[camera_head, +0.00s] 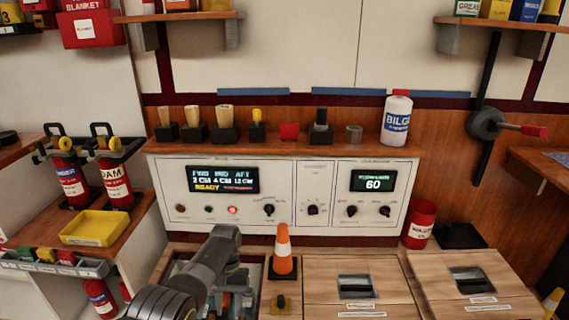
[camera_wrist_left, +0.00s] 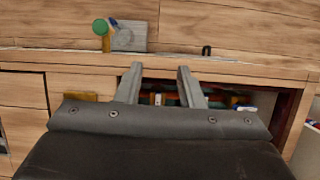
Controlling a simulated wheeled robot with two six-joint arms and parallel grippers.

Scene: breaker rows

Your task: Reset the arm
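My left arm (camera_head: 205,265) comes in from the bottom left of the head view and reaches over an open compartment in the wooden counter. In the left wrist view my left gripper (camera_wrist_left: 161,80) has its two grey fingers apart, with nothing held between them. Past the fingers is a dark recess (camera_wrist_left: 222,97) with small coloured parts inside, partly hidden by the fingers and gripper body. In the head view the arm hides much of the compartment, and the fingertips are hard to make out. My right gripper is in neither view.
Behind is a white control panel (camera_head: 282,195) with a lit red lamp. Two wooden lids (camera_head: 328,284) with recessed handles lie to the right. A yellow tray (camera_head: 95,228) and extinguishers (camera_head: 116,185) are at left.

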